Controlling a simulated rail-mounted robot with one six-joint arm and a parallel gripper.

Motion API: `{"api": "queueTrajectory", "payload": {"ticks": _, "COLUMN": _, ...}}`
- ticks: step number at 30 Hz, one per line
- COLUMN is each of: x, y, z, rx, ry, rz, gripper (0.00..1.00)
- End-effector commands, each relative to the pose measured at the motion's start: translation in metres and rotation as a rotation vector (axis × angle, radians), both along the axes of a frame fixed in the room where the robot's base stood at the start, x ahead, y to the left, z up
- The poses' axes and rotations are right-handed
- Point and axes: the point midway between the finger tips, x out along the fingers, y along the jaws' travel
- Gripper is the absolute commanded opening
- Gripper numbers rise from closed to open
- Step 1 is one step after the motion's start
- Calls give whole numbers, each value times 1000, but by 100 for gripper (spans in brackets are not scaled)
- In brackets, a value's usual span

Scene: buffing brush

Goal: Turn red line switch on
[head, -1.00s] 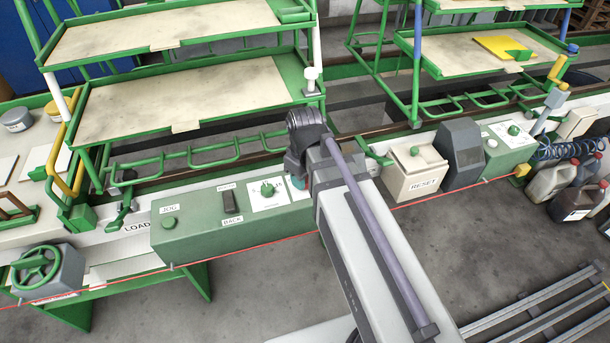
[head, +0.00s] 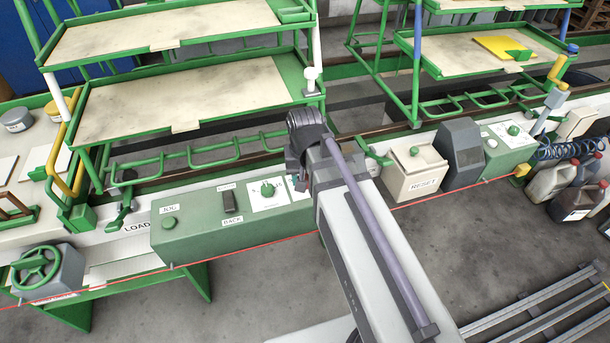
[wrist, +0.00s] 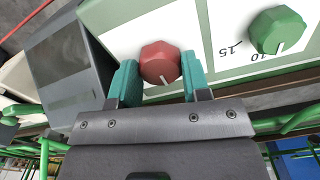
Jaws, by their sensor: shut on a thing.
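The red line switch is a red faceted knob (wrist: 160,62) with a white pointer mark, on a white plate of the green control box. In the wrist view, my gripper (wrist: 160,72) has its two teal fingers on either side of the knob and is shut on it. The pointer mark faces down and slightly right in that view. In the head view, my arm hides the red knob and most of the gripper at the right end of the green control box (head: 200,233).
A green knob (wrist: 277,30) with a number scale sits beside the red one; it also shows in the head view (head: 268,189). A grey housing (wrist: 62,60) stands close beside my gripper. A cream RESET box (head: 415,172) and a red cord (head: 90,287) are nearby.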

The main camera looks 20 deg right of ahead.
Motion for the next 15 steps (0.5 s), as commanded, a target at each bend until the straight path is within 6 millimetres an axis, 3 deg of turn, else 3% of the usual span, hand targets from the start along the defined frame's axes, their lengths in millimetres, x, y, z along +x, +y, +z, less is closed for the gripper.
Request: {"api": "queueTrajectory", "payload": {"ticks": 15, "x": 0, "y": 0, "z": 0, "rx": 0, "ry": 0, "rz": -483, "gripper": 20}}
